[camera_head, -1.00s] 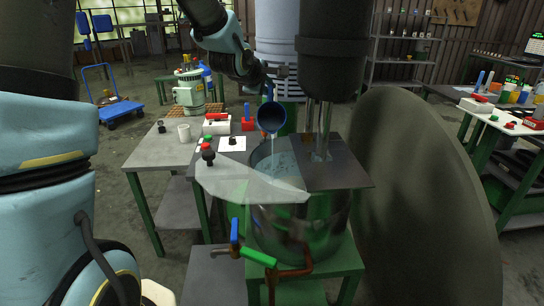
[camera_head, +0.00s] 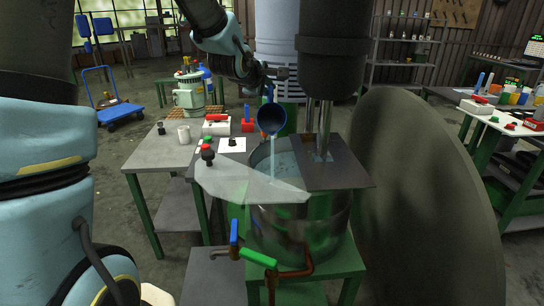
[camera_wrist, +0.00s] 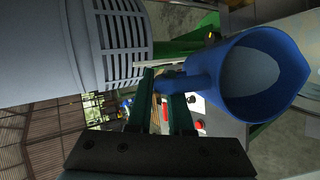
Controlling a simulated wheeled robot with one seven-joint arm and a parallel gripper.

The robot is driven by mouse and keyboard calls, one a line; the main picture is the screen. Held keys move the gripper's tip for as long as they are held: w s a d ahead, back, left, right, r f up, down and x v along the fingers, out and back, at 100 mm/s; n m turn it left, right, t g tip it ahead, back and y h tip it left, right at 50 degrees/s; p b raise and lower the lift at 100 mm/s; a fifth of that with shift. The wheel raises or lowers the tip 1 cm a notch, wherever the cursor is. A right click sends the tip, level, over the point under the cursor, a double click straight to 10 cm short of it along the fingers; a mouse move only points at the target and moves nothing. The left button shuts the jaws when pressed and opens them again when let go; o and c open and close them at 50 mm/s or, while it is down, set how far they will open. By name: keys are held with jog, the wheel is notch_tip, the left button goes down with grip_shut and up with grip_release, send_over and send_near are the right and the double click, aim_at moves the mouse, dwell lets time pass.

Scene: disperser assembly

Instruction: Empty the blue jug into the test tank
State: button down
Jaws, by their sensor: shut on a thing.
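The blue jug (camera_head: 270,118) is held tilted over the test tank (camera_head: 290,225), a round metal vessel, in the head view. A pale stream runs from its lip down into the tank's open half, where light liquid shows. In the wrist view the jug (camera_wrist: 255,75) shows its blue wall and a pale grey inside. My gripper (camera_wrist: 172,88) is shut on the jug's handle; in the head view my gripper (camera_head: 265,84) is just above the jug, its fingers small and partly hidden.
A clear lid panel (camera_head: 250,184) slopes at the tank's front left. A dark plate (camera_head: 335,172) covers the right half, with shafts through it. A big grey disc (camera_head: 420,190) stands right. Blue and green valve handles (camera_head: 257,257) are at the tank's front. A grey table (camera_head: 165,155) stands left.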

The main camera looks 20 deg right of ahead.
jog(key=shift+s+a+f+m+t+h+b, duration=0.1)
jog(key=shift+s+m+t+h+b, duration=0.2)
jog(key=shift+b, duration=1.4)
jog(key=shift+s+a+n+t+h+b, duration=0.15)
jog(key=shift+s+t+b, duration=0.2)
jog(key=shift+b, duration=1.35)
jog(key=shift+s+a+f+m+t+h+b, duration=0.15)
jog(key=shift+s+m+t+b, duration=0.15)
jog(key=shift+b, duration=1.4)
dwell(2.9)
